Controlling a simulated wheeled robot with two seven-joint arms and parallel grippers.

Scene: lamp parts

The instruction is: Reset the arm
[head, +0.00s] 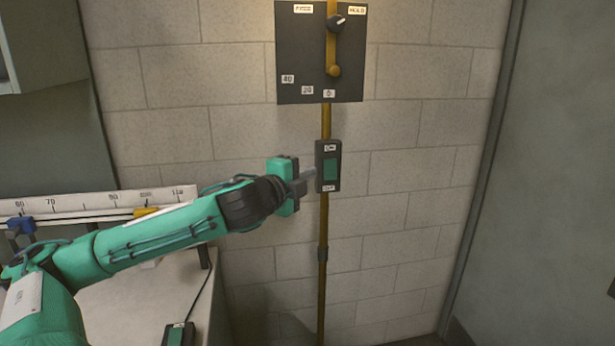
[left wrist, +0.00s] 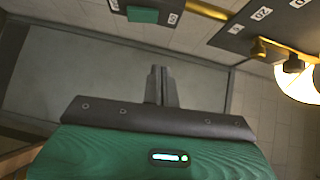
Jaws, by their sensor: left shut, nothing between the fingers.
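My left arm reaches in from the left in the head view. My left gripper (head: 308,178) is shut and empty, with its fingertips close to the left side of a dark switch box. In the left wrist view the fingers (left wrist: 160,84) are together. The switch box (head: 319,178) has a green rocker (head: 330,169) and white labels above and below it. Whether the fingertips touch the box I cannot tell. The box also shows at the top of the left wrist view (left wrist: 118,5), apart from the fingers. My right gripper is not in view.
A dark panel (head: 300,50) with a knob and number labels hangs above on the brick wall. A brass pole (head: 323,235) runs down the wall. A white ruler (head: 90,202) lies over a bench at left. A grey door (head: 560,180) stands at right. A bright lamp (left wrist: 301,84) glows at right in the wrist view.

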